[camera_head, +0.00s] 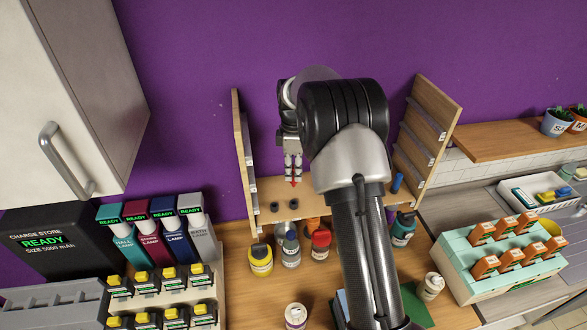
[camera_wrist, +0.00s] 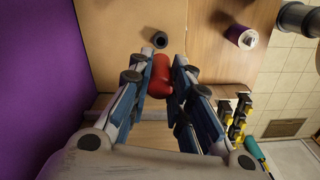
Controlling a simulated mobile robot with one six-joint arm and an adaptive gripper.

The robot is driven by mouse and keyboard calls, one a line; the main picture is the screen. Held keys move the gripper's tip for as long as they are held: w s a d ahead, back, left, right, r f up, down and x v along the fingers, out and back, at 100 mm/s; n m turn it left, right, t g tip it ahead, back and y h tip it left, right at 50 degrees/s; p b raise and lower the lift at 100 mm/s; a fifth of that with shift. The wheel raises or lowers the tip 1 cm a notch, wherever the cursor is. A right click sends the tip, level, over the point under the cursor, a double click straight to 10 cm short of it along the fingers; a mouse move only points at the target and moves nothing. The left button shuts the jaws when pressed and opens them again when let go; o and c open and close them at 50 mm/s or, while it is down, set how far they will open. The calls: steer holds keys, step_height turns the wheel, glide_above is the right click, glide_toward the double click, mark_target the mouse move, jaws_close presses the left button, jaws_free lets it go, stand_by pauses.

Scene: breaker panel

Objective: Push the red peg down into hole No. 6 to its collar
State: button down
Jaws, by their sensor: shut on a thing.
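My gripper (camera_head: 292,176) points down over the left part of a wooden shelf board and is shut on the red peg. Only a small red tip of the peg (camera_head: 293,184) shows below the fingers in the head view. In the wrist view the red peg (camera_wrist: 160,82) sits between the two fingers of my gripper (camera_wrist: 165,60). Two dark round sockets (camera_head: 293,203) show on the board, just below the gripper in the picture. A dark ring (camera_wrist: 159,40) shows beyond the fingertips in the wrist view. No hole numbers are readable, and I cannot tell whether the peg touches a hole.
A blue peg (camera_head: 397,182) stands at the board's right. Wooden side panels (camera_head: 244,155) flank the board. My arm hides the board's middle. A mint rack (camera_head: 505,255) stands at the right.

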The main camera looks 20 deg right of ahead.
mark_target(294, 185)
steer(key=shift+f+b, duration=1.85)
steer(key=shift+f, duration=1.35)
steer(key=shift+f+b, duration=1)
steer(key=shift+f, duration=0.6)
steer(key=c, duration=1.4)
jaws_free()
step_height(294, 185, up, 12)
steer(key=shift+s+r, duration=0.1)
